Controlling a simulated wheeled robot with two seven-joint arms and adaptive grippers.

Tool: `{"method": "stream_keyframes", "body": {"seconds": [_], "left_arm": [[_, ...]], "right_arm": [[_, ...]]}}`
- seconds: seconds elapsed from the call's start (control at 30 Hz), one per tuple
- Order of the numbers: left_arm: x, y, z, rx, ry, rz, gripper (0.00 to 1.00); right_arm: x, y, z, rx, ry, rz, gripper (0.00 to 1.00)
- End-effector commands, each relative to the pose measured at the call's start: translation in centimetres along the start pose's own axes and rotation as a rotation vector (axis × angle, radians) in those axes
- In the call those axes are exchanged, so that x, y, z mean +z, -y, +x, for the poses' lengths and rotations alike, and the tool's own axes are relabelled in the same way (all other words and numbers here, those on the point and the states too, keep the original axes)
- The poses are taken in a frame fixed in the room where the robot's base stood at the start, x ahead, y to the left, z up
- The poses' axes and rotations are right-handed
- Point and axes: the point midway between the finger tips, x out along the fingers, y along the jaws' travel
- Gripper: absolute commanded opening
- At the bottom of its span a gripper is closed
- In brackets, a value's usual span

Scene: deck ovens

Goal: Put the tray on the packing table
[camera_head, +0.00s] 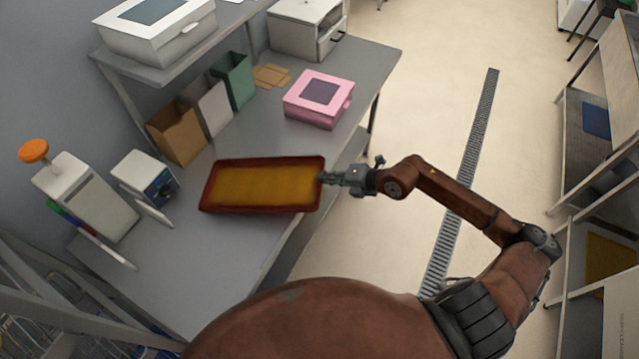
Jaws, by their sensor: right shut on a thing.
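The tray (207,195) is a dark red rectangle with a yellow-orange filling or inside. It is over the grey packing table (190,270), near the table's front edge. I cannot tell whether it rests on the top or is held slightly above it. My right gripper (326,178) is shut on the tray's right end, with its arm reaching in from the right. My left gripper is not in view.
A pink box (318,98) stands behind the tray to the right. Brown, white and green bags (232,80) line the wall side. A small device (146,177) and an orange-topped machine (88,195) stand left. Table space in front is clear.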

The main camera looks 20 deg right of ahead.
Motion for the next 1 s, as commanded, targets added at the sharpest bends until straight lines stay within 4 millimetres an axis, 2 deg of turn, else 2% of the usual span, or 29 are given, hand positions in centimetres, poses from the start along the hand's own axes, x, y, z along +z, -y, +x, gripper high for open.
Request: {"method": "stream_keyframes", "body": {"seconds": [0.1, 0.2, 0.47, 0.63, 0.87, 0.9, 1.0], "left_arm": [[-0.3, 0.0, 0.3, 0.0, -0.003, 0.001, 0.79], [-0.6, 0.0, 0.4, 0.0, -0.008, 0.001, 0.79], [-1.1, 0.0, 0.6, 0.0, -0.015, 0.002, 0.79], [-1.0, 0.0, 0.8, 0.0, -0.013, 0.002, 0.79], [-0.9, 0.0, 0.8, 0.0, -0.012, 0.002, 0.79], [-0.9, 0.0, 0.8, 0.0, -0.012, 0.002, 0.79], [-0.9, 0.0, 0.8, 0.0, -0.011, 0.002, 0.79]], "right_arm": [[0.4, 1.0, 2.4, 0.002, -0.001, 0.004, 0.0], [0.7, 1.5, 3.5, 0.0, -0.001, 0.001, 0.0], [1.0, 2.2, 5.2, 0.0, -0.001, 0.001, 0.0], [0.4, 4.3, 6.7, -0.004, -0.002, 0.002, 0.0], [0.3, 4.7, 7.0, -0.002, -0.002, -0.002, 0.0], [0.2, 4.8, 7.0, -0.005, -0.003, -0.002, 0.09], [0.2, 4.8, 7.0, -0.004, -0.002, -0.002, 0.16]]}}
